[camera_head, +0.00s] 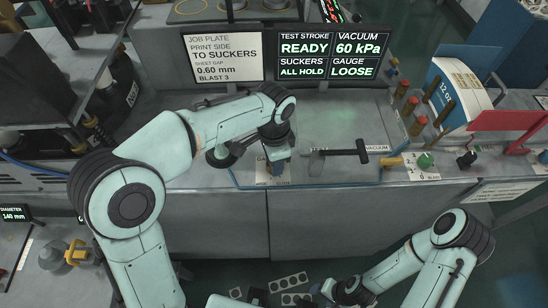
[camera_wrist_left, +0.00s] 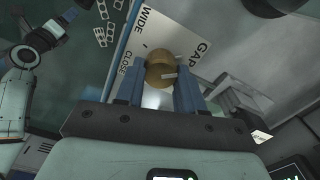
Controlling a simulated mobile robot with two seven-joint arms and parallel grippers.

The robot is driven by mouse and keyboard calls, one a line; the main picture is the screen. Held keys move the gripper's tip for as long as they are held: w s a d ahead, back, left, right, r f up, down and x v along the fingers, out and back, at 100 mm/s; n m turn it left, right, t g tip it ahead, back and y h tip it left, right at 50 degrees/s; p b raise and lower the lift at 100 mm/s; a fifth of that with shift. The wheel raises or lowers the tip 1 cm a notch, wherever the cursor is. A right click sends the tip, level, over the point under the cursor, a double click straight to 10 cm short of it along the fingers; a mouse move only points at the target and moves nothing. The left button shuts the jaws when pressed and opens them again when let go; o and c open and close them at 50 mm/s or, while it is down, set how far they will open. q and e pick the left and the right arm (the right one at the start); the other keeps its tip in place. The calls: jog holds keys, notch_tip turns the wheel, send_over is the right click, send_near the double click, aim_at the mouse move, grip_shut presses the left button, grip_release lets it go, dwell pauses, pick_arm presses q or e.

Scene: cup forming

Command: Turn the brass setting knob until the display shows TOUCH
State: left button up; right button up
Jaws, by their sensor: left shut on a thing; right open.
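The brass setting knob (camera_wrist_left: 160,70) sits in the left wrist view on a white plate (camera_wrist_left: 143,22) lettered WIDE, CLOSE and GAP. My left gripper (camera_wrist_left: 158,82) is shut on the knob, one blue finger on each side. In the head view my left wrist hides the knob at the bench's front edge. The display (camera_head: 328,55) reads READY, 60 kPa, ALL HOLD, and LOOSE under GAUGE. My right gripper (camera_head: 322,290) is open, low in front of the bench, away from the knob.
A job plate sign (camera_head: 222,58) stands left of the display. A black T-shaped vacuum handle (camera_head: 345,152) lies right of my left gripper. Further right are a green button (camera_head: 425,160) and several reddish-capped posts (camera_head: 410,106). Perforated plates (camera_head: 288,282) lie low beside my right gripper.

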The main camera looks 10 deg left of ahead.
dwell(0.4)
pick_arm(q)
jog(key=o, duration=1)
jog(key=shift+o, duration=0.2)
jog(key=shift+r, duration=0.1)
notch_tip(320, 180, up, 13)
jog(key=p, duration=0.2)
jog(key=shift+r, duration=0.15)
pick_arm(e)
jog(key=w+r, duration=0.2)
jog(key=r, duration=0.1)
jog(key=shift+w+r, duration=0.15)
jog(key=shift+w, duration=0.15)
jog(key=shift+s, duration=0.1)
